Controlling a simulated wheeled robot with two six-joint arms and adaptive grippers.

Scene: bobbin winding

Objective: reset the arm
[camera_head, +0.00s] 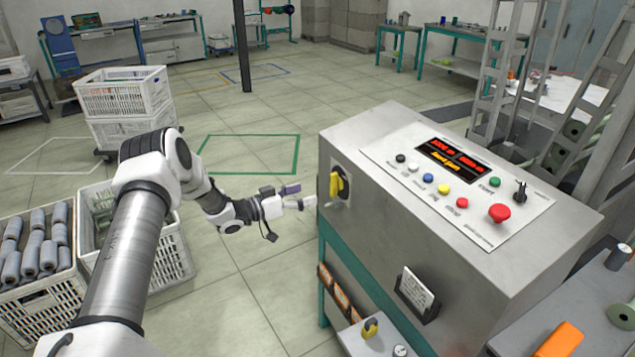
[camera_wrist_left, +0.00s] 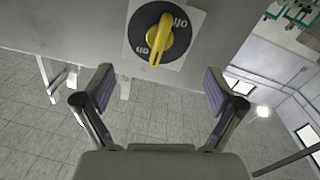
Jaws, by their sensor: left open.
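My left arm comes in from the left in the head view. Its gripper (camera_head: 306,203) is close to the side of the grey control cabinet (camera_head: 335,135), near the yellow rotary switch (camera_head: 338,184). In the left wrist view the gripper (camera_wrist_left: 160,95) is open and empty, its two purple-padded fingers spread wide. The yellow switch knob (camera_wrist_left: 158,40) on its black dial sits ahead of the fingers, toward the top of the picture, and is not between the pads. My right gripper does not show.
The cabinet top carries a panel with a red display (camera_head: 452,156), several coloured buttons and a red emergency knob (camera_head: 499,213). White crates (camera_head: 122,92) and a crate of grey bobbins (camera_head: 45,305) stand at the left. The floor beyond the gripper is clear.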

